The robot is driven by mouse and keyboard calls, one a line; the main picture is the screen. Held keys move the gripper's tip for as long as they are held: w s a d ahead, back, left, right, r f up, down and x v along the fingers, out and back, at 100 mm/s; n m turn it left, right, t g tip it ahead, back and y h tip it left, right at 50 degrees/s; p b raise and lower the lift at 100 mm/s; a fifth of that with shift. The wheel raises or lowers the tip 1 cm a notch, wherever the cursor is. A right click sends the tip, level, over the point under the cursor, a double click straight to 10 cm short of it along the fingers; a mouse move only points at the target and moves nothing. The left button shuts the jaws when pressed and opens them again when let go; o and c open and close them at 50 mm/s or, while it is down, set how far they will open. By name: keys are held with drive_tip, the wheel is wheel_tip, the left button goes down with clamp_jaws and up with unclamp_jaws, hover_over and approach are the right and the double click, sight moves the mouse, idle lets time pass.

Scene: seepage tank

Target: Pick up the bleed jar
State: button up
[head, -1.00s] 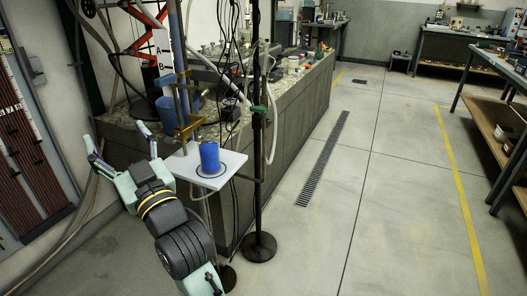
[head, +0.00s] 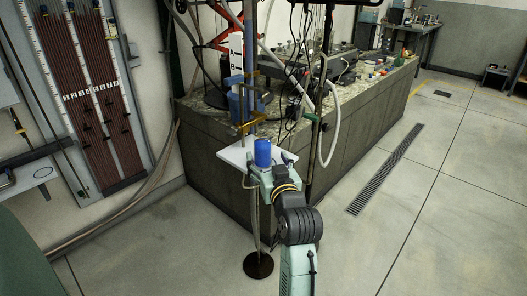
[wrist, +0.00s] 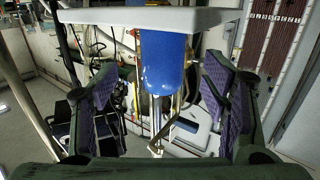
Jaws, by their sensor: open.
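The bleed jar, a blue cylinder (head: 263,152), stands upright on a small white shelf (head: 234,158) on a stand in front of the long bench. My gripper (head: 268,167) is at the near side of the jar, its fingers open to the left and right of it. In the wrist view the scene is upside down: the jar (wrist: 166,62) hangs from the white shelf (wrist: 140,17) at the top, between the two purple-padded fingers. Gaps show between the jar and both pads. The jar's lower near side is hidden by my gripper in the head view.
Cables and a dark upright pole rise to the right. The stand's round dark base (head: 258,265) is on the floor. A tube panel (head: 90,95) is on the left wall.

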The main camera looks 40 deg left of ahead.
sight(265, 157)
drive_tip(key=x, duration=0.1)
drive_tip(key=p+x, duration=0.1)
drive_tip(key=x, duration=0.2)
drive_tip(key=shift+w+a+f+p, duration=0.1)
drive_tip(key=shift+a+f+p, duration=0.25)
drive_tip(key=shift+a, duration=0.05)
drive_tip(key=shift+c, duration=0.5)
drive_tip(key=c, duration=1.2)
drive_tip(key=shift+c, duration=0.5)
drive_tip(key=shift+r, duration=0.35)
